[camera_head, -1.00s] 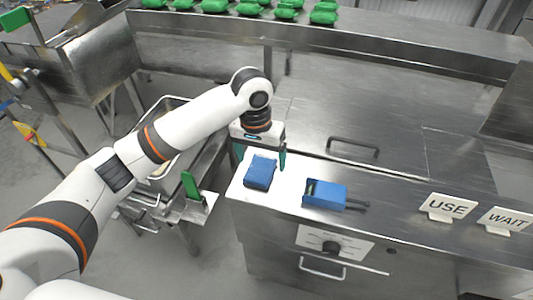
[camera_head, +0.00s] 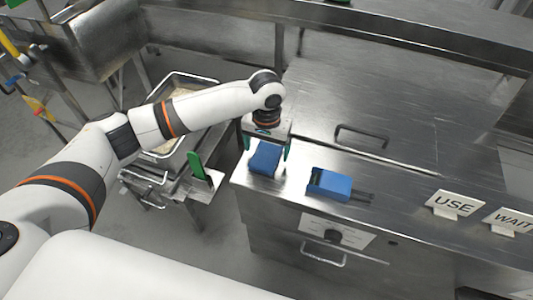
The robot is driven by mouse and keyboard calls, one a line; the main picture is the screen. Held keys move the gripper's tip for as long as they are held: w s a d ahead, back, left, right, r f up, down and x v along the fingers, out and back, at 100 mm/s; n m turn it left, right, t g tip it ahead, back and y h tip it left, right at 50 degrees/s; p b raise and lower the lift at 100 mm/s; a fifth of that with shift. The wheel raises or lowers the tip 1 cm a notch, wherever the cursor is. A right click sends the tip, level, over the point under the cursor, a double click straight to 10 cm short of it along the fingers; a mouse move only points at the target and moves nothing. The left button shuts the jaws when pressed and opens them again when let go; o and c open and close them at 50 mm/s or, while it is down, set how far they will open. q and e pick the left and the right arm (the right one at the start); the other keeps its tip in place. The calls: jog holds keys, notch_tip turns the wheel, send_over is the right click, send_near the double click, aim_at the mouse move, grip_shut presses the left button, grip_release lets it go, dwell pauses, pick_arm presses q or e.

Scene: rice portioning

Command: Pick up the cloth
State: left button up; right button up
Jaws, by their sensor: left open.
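A folded blue cloth (camera_head: 265,159) lies on the left end of the steel counter. My left gripper (camera_head: 267,150) points down over the cloth, with one dark green finger at each side of it. The gripper is open, and the cloth lies between and just in front of the fingers. I cannot tell whether the fingers touch it. My right gripper is not in view.
A blue scoop-like box (camera_head: 331,184) with a dark handle lies right of the cloth. USE (camera_head: 454,204) and WAIT (camera_head: 510,220) signs stand further right. A metal handle (camera_head: 361,136) is behind. A tray (camera_head: 183,84) and a green-handled tool (camera_head: 197,165) are at the left.

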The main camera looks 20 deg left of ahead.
aim_at(267, 154)
pick_arm(q)
jog(key=shift+f, duration=1.05)
jog(key=c, duration=1.1)
jog(key=shift+o, duration=0.2)
notch_tip(267, 154, up, 10)
jog(key=b, duration=0.1)
jog(key=o, duration=0.4)
jog(key=c, duration=0.3)
